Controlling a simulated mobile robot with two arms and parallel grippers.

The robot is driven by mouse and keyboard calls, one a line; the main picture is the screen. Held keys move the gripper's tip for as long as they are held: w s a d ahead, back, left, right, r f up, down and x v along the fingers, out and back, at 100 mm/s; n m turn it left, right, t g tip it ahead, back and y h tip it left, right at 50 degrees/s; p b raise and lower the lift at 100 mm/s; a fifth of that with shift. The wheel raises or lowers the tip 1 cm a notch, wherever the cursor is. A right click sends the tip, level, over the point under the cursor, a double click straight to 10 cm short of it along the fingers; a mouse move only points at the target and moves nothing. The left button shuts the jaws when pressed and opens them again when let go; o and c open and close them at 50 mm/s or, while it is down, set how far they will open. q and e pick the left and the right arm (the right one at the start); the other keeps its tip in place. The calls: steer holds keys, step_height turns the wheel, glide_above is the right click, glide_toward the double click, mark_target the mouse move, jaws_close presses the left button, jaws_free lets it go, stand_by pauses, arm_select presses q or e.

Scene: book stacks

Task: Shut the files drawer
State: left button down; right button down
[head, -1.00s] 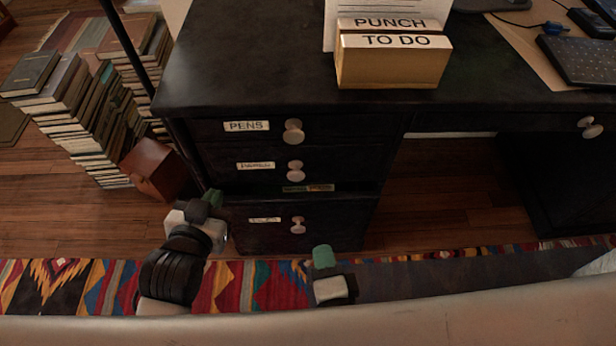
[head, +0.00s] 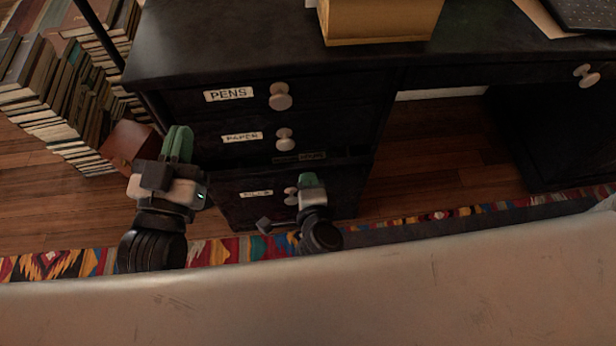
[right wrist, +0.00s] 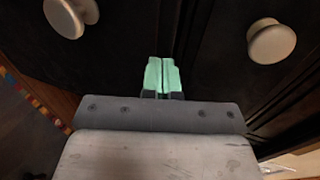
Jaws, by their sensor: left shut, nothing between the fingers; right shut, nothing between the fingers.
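The files drawer (head: 232,207) is the bottom drawer of the black desk, with a small blurred label (head: 256,193) and a pale round knob (head: 291,195). It stands partly out; a strip of its contents (head: 298,157) shows in the gap above its front. My right gripper (head: 309,180) is in front of the drawer, just right of the knob, with green fingertips together and empty. They also show together in the right wrist view (right wrist: 162,75); I cannot tell whether they touch the front. My left gripper (head: 178,145) is shut and empty at the desk's left side.
Above are the PAPER drawer (head: 202,146) and PENS drawer (head: 200,103). A reddish-brown box (head: 130,143) and book stacks (head: 60,100) stand left. A patterned rug (head: 225,251) lies in front. The kneehole floor (head: 430,150) right of the drawers is clear.

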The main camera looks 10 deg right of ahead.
mark_target(307, 169)
arm_select(q)
steer(key=shift+r+t, duration=0.35)
steer(key=shift+t, duration=0.05)
arm_select(e)
steer(key=shift+w, duration=0.55)
